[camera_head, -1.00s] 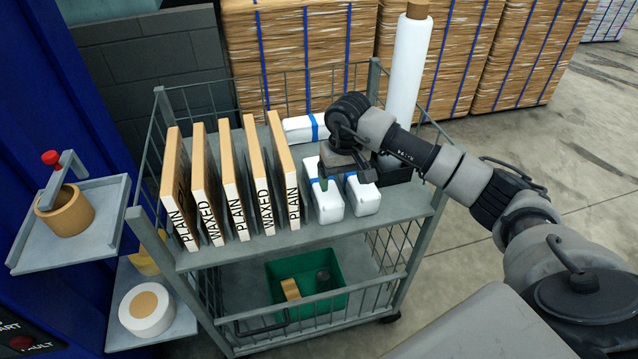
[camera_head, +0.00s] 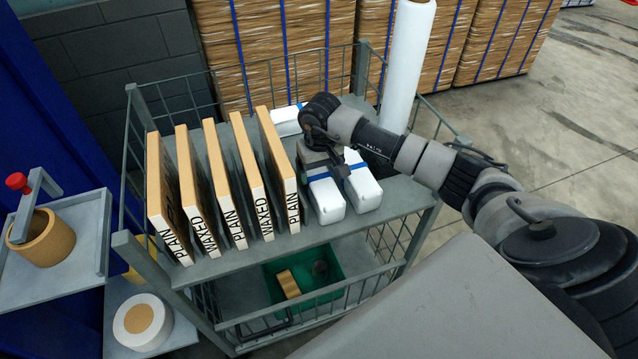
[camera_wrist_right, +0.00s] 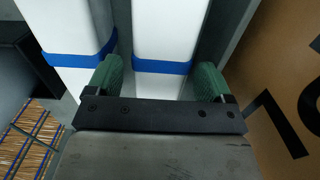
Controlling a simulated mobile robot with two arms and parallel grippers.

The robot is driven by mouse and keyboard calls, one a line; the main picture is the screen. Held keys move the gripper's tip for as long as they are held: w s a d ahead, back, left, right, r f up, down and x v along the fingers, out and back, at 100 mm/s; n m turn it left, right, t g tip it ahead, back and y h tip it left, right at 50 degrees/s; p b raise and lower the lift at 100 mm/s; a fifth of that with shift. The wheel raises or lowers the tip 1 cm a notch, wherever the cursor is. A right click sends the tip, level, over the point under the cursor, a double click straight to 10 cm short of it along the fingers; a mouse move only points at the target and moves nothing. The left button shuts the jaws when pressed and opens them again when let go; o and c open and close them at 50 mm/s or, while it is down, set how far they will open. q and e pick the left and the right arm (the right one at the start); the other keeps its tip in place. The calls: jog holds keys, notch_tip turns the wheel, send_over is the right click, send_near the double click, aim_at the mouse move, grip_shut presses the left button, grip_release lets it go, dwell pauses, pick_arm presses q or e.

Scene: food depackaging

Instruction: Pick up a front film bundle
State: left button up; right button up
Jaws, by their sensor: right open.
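Two white front film bundles with blue bands lie side by side on the cart's top shelf. The left one (camera_head: 328,201) lies beside the last PLAIN board, and the right one (camera_head: 363,190) is beside it. My right gripper (camera_head: 326,172) is open over the left bundle. In the right wrist view, the green fingers of my right gripper (camera_wrist_right: 160,78) stand on either side of that bundle (camera_wrist_right: 167,30). One finger is at the gap between the bundles, the other at the board side. Their depth beside it is unclear. My left gripper is not in view.
Upright boards marked PLAIN and WAXED (camera_head: 240,190) stand close left of the bundles. Another white bundle (camera_head: 287,121) lies behind. A tall white roll (camera_head: 408,65) stands at the back right. A green bin (camera_head: 335,283) sits on the lower shelf (camera_head: 235,300).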

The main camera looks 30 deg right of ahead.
aim_at(319, 177)
notch_tip(319, 177, down, 4)
jog(key=shift+a+r+p, duration=0.1)
jog(key=shift+a+p, duration=0.05)
jog(key=shift+p, duration=0.55)
jog(key=shift+w+f, duration=0.1)
jog(key=shift+f, duration=0.5)
jog(key=c, duration=0.6)
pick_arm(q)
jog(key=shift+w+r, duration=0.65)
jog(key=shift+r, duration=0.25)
pick_arm(e)
jog(key=shift+c, duration=0.7)
jog(key=shift+r, duration=0.1)
